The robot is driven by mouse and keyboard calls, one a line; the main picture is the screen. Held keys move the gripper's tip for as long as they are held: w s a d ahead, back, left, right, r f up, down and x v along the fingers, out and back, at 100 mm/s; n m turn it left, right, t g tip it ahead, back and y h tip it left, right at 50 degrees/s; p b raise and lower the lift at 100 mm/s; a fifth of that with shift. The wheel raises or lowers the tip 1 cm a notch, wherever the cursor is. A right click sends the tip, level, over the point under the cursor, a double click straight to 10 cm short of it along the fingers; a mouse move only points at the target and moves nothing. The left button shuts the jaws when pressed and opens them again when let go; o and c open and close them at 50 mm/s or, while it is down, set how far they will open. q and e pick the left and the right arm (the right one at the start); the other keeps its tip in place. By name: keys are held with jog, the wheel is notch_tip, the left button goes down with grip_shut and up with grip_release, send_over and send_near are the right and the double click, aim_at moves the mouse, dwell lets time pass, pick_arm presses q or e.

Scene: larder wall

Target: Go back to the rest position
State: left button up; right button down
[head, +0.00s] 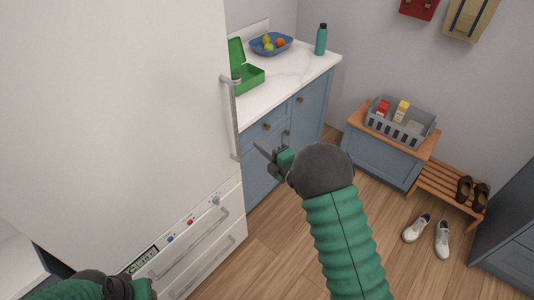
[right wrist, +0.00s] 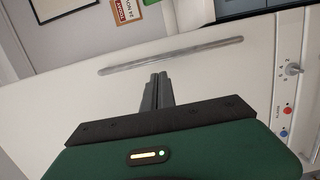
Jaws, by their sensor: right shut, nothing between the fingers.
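My right gripper (head: 260,147) is in front of the white fridge door (head: 130,90), close to the lower end of its long metal handle (head: 234,120). In the right wrist view its fingers (right wrist: 157,92) are together with nothing between them, and the handle (right wrist: 170,55) lies beyond the fingertips, apart from them. The fridge door looks shut. My left gripper (head: 143,289) is low at the left by the fridge's bottom drawers, cut by the frame's lower edge, and its fingers do not show clearly.
Fridge drawers (head: 195,255) with bar handles are below the door. A counter (head: 295,68) holds an open green box (head: 248,80), a blue fruit bowl (head: 262,49) and a teal bottle (head: 321,40). A grey crate (head: 410,132) stands on a cabinet at right.

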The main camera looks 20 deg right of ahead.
jog(key=s+d+f+m+g+h, duration=0.35)
jog(key=s+m+g+h, duration=0.2)
jog(key=s+m, duration=0.4)
jog(key=s+a+f+m+g, duration=0.2)
jog(key=s+m+g, duration=0.2)
jog(key=s, duration=0.7)
jog(key=s+a+f+m+g, duration=0.2)
jog(key=s+a+m+g, duration=0.1)
jog(key=s+m, duration=0.5)
jog(key=s+g, duration=0.1)
jog(key=s, duration=0.2)
jog(key=shift+s+g, duration=0.2)
jog(key=shift+g, duration=0.15)
jog(key=shift+h, duration=0.25)
